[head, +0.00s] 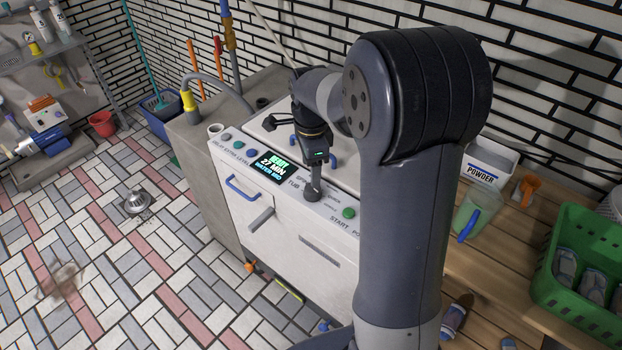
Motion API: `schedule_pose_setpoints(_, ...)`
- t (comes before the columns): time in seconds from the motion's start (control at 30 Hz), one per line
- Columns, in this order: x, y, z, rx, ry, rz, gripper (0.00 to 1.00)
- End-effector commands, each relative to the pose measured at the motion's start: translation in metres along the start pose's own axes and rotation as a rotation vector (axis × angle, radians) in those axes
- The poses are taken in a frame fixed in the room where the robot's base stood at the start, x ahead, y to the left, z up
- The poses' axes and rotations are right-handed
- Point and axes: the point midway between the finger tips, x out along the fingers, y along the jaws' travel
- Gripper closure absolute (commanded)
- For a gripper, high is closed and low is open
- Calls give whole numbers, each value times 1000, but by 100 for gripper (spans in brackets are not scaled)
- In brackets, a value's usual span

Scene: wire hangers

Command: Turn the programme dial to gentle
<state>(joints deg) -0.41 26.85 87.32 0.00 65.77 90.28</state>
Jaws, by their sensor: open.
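The white washing machine's control panel (236,160) carries a lit display (271,167) reading "READY" and "27 MIN". A dark round knob (312,195), apparently the programme dial, sits right of the display, near the "TUB" label. My gripper (314,178) points down from above at the knob. It is open, but its fingers are small and overlap the knob in this view. I cannot tell whether they touch it. The dial's pointer and its setting are too small or hidden to read.
A green start button (348,212) is right of the knob. A blue handle (243,188) is on the front. A powder box (490,160), a jug (478,208) and a green crate (585,285) stand to the right.

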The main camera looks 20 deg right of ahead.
Motion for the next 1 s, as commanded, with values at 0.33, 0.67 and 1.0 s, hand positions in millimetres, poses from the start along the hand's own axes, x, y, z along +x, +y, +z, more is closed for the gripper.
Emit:
schedule_pose_setpoints(0.33,-41,0,0,0,0,0,41)
schedule_pose_setpoints(0.67,-41,0,0,0,0,1,41)
schedule_pose_setpoints(1.0,-2,1,0,0,0,6,41)
